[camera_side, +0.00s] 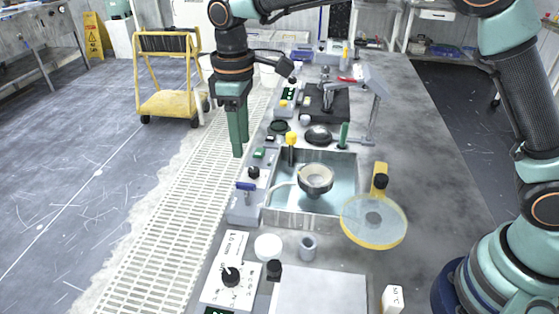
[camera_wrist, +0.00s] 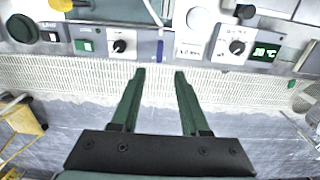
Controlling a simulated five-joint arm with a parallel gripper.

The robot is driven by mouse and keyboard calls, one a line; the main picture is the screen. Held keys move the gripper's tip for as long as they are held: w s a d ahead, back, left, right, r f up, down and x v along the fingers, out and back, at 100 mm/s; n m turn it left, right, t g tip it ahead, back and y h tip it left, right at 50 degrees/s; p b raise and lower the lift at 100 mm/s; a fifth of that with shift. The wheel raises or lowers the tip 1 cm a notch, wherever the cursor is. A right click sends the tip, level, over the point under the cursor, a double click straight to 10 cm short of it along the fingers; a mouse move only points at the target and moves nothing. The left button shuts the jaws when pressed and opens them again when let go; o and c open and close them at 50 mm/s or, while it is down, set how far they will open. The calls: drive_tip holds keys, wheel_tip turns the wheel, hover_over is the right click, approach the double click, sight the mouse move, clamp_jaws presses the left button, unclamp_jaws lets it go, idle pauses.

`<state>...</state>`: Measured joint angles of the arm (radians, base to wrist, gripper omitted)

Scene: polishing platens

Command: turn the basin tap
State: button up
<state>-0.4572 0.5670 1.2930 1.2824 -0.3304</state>
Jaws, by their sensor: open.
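The basin (camera_side: 300,219) is an open metal sink set in the bench, with a round bowl-like piece (camera_side: 316,178) in it. A blue lever (camera_side: 246,186) stands on a grey block at the basin's left side, and a pale curved spout (camera_side: 284,186) reaches over the basin; this looks like the tap. The blue lever also shows in the wrist view (camera_wrist: 160,50), just beyond and between the fingertips. My gripper (camera_side: 238,154) points down with its green fingers apart and empty, left of the bench edge. In the wrist view my gripper (camera_wrist: 160,73) touches nothing.
A black knob (camera_side: 253,172) and a green button (camera_wrist: 86,45) sit beside the lever. Another knob (camera_wrist: 236,47) is on a white panel by a green display (camera_wrist: 265,52). A yellow-rimmed disc (camera_side: 374,243) stands right of the basin. Grating (camera_side: 180,215) lies clear along the bench.

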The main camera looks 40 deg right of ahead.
sight(246, 184)
wheel_tip(246, 184, down, 10)
drive_tip(key=shift+f, duration=0.25)
drive_tip(key=shift+c, duration=0.3)
clamp_jaws()
